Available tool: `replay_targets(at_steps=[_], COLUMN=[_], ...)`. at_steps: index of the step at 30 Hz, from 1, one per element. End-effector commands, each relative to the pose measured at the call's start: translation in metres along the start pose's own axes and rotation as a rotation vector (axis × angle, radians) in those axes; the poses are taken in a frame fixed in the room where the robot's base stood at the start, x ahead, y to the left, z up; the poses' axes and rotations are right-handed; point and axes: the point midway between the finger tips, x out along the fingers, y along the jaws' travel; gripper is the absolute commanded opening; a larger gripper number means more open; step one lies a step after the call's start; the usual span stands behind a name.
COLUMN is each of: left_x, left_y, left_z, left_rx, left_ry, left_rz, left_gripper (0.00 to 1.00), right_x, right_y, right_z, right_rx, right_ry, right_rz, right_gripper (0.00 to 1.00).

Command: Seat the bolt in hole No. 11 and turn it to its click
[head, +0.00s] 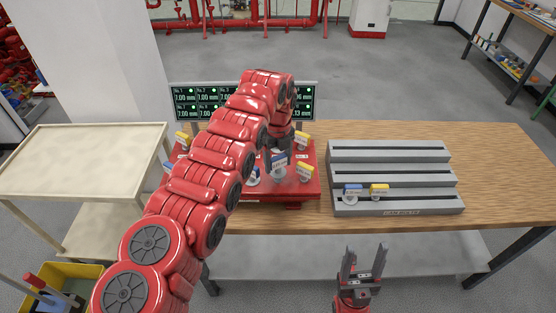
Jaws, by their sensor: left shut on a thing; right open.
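My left arm reaches across the red fixture (297,188) on the table, and its gripper (280,151) points down over it, shut on a bolt. Hole numbers are not readable. My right gripper (362,262) is open and empty in front of the table.
A display (304,101) with mm readings stands behind the fixture, partly hidden by my arm. An empty cream cart (80,160) stands left.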

Motion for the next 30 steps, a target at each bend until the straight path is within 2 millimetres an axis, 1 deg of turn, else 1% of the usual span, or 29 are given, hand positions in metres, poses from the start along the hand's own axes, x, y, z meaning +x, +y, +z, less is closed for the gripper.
replay_targets(at_steps=[12, 21, 30], left_x=[-0.0009, 0.0000, -0.0012], left_y=[-0.0001, -0.0001, 0.0001], left_z=[0.0002, 0.0005, 0.0002], left_rx=[0.000, 0.000, 0.000], left_ry=[-0.001, -0.002, -0.001], left_rz=[-0.001, -0.001, -0.001], left_gripper=[0.12, 0.12, 0.12], right_x=[0.0003, -0.0071, -0.0069], right_y=[0.0000, -0.0003, -0.0003], right_z=[-0.0001, 0.0012, 0.0011], right_rx=[0.000, 0.000, 0.000], right_ry=[0.000, 0.000, 0.000], right_rz=[0.000, 0.000, 0.000], right_gripper=[0.60, 0.60, 0.60])
